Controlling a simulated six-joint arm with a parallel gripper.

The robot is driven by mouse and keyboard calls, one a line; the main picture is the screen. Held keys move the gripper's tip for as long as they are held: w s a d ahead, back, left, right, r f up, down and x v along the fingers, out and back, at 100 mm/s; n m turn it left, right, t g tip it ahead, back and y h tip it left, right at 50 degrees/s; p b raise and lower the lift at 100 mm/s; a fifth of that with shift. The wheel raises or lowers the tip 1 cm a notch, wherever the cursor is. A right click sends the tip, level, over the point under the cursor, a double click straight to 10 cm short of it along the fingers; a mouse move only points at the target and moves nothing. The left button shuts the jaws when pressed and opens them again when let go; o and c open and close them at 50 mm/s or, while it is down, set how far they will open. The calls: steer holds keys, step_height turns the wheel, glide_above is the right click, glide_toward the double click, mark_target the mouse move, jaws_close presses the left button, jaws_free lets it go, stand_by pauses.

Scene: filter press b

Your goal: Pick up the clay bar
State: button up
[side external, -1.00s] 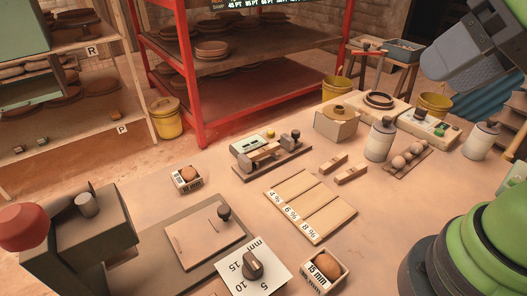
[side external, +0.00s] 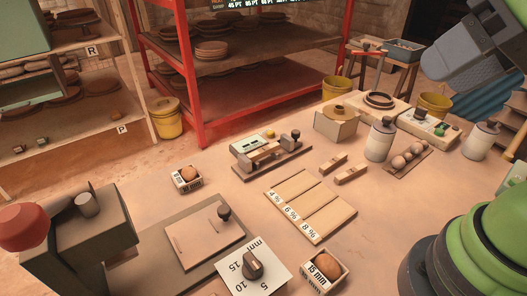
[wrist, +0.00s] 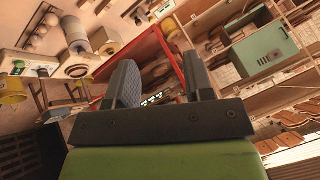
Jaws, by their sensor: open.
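Two short tan bars, one (side external: 333,163) behind the other (side external: 351,174), lie apart on the table right of the middle in the side view. Another tan bar (side external: 264,152) sits on a measuring stand (side external: 272,163) with a small display. I cannot tell which of these is the clay bar. My gripper (wrist: 162,78) shows in the wrist view with its two fingers well apart and nothing between them.
A board (side external: 312,205) marked 4 %, 6 % and 8 % lies in front of the bars. White bottles (side external: 380,141) and a tray of clay balls (side external: 408,158) stand to their right. A press (side external: 85,235), a dial plate (side external: 251,267) and a 15 mm box (side external: 324,270) are nearer.

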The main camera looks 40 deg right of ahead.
steer(key=w+r+m+g, duration=0.1)
steer(key=w+r+m, duration=0.15)
steer(key=w, duration=0.35)
steer(key=m+g+h, duration=0.2)
steer(key=m+g, duration=0.4)
steer(key=m, duration=0.6)
glide_above(264, 149)
steer(key=shift+n, duration=0.25)
step_height(264, 149, down, 25)
steer(key=shift+f, duration=0.2)
steer(key=shift+a+f, duration=0.1)
steer(key=shift+f, duration=2.65)
jaws_close()
